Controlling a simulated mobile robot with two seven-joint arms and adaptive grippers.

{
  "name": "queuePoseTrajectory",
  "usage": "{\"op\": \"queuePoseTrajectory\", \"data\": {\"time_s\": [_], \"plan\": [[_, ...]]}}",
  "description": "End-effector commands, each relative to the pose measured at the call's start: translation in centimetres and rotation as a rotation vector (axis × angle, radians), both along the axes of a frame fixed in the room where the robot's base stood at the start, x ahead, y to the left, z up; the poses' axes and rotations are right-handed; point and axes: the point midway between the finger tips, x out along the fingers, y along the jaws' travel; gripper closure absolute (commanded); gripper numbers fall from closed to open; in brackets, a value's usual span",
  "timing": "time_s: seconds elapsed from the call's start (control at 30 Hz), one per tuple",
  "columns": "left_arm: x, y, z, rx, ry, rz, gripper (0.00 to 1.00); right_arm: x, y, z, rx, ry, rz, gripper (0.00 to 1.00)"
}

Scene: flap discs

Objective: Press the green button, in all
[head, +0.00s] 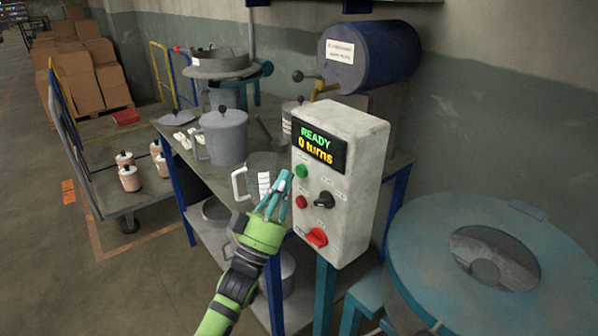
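The green button (301,171) is on the front face of a pale grey control box (360,160), just below its display (319,147). The display reads "READY" in green and "0 turns" in yellow. My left gripper (284,174) has a green body and teal fingers that come together at the tips. The tips are just left of the green button in the picture and appear empty. I cannot tell whether they touch the box. My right gripper is not in view.
The box also carries a red button (301,202), a black knob (324,200) and a red switch (317,237). A grey lidded pot (223,136) and a jug (262,172) stand on the bench behind. A round teal machine (415,235) is at right.

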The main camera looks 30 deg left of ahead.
Motion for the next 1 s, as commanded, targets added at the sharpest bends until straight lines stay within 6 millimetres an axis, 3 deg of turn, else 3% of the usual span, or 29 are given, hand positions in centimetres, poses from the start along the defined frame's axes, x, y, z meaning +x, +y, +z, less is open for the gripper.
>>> {"op": "queuePoseTrajectory", "data": {"time_s": [1.0], "plan": [[0.96,-0.39,-0.02,0.0,0.0,0.0,1.0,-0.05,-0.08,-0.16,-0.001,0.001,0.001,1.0]]}}
